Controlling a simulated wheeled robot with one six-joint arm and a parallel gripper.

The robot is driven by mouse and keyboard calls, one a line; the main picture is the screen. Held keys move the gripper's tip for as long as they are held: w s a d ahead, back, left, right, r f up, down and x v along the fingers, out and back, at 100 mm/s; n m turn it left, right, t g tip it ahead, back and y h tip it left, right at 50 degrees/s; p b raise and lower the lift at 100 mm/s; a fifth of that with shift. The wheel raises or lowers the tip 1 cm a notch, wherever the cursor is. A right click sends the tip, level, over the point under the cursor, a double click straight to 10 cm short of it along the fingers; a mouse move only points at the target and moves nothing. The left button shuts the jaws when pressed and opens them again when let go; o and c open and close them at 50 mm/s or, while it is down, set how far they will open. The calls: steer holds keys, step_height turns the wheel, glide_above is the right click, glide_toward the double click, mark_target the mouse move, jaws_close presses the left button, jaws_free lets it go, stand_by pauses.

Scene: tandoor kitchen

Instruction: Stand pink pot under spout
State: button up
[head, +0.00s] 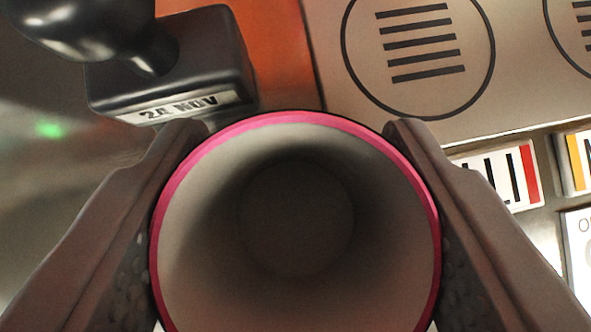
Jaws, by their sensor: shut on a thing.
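The pink pot (290,120) fills the lower middle of the head view, and I look down through its open top at a pale, empty inside. Its rim is pink. My gripper (295,225) is shut on the pot, with one finger against its left side and the other against its right side. The pot hides what lies beneath and behind it. I cannot make out a spout for certain in this view.
An orange surface (275,50) lies behind. A beige panel (330,90) with circled line marks is at upper right. Labelled cards (508,175) are at right.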

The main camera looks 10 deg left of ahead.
steer(key=o, duration=0.9)
steer(key=shift+f, duration=0.1)
steer(key=shift+r, duration=0.2)
steer(key=v, duration=1.2)
